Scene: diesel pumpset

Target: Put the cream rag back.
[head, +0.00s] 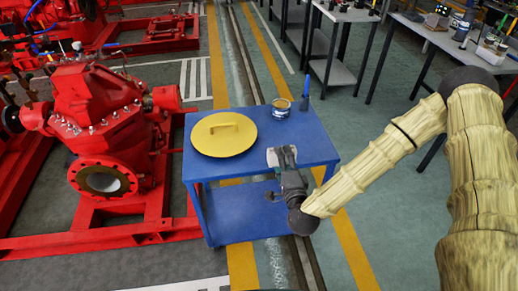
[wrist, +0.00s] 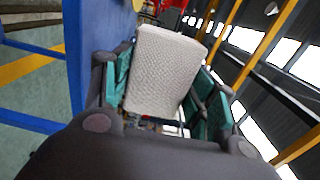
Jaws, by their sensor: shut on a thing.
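My gripper (head: 283,158) is over the front right part of the blue cart's top (head: 315,150) in the head view. It is shut on the cream rag (wrist: 163,70), which shows in the wrist view as a pale, woven, folded block between the two fingers. In the head view only a small pale part of the rag (head: 272,157) shows at the fingertips. I cannot tell whether the rag touches the cart top.
A yellow round lid with a handle (head: 224,134) lies on the cart, left of my gripper. A tin (head: 282,107) and a blue upright tool (head: 305,93) stand at the back. A red pump (head: 95,105) is at left. Grey benches (head: 345,12) stand behind.

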